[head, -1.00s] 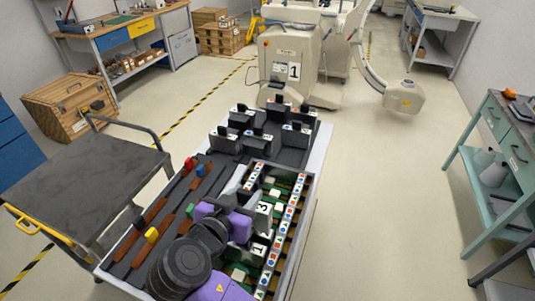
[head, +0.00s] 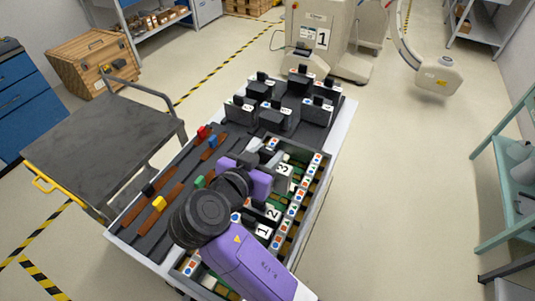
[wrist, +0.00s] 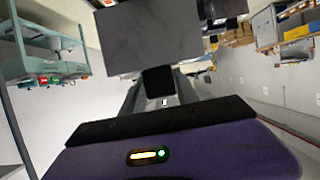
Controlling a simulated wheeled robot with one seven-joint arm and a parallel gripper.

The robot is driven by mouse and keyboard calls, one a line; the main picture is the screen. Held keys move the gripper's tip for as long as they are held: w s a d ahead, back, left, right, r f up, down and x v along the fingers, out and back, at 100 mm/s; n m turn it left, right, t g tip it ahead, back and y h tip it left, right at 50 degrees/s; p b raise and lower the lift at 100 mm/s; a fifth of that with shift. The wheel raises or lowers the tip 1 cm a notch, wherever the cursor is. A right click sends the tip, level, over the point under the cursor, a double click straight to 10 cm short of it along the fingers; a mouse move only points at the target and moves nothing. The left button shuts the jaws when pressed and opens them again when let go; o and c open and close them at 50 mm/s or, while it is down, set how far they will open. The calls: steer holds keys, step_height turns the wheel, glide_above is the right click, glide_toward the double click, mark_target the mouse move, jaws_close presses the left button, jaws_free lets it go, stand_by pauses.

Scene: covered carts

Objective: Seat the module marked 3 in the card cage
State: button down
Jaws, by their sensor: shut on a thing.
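The module marked 3 (head: 284,171) is a grey block with a white number label, over the far half of the card cage (head: 322,178). My purple gripper (head: 259,174) is at its left side and shut on it. In the wrist view, a grey block face (wrist: 155,38) with a black grip (wrist: 158,80) fills the top middle, in front of the purple palm. Modules marked 1 (head: 262,231) and 2 (head: 272,214) sit in the cage nearer me. My arm hides the cage's left part. I cannot tell whether module 3 touches its slot.
Several grey modules with black grips (head: 275,116) stand on the dark tray behind the cage. Brown bars with coloured knobs (head: 159,203) lie on the left. A flat trolley (head: 95,140) stands left of the cart. Floor on the right (head: 400,200) is clear.

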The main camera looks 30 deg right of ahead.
steer(key=shift+f+b, duration=2.25)
steer(key=shift+f, duration=0.6)
step_height(320, 180, down, 7)
steer(key=b, duration=0.6)
steer(key=shift+f+b, duration=0.15)
steer(key=shift+b, duration=0.15)
stand_by(2.3)
steer(key=shift+r, duration=0.25)
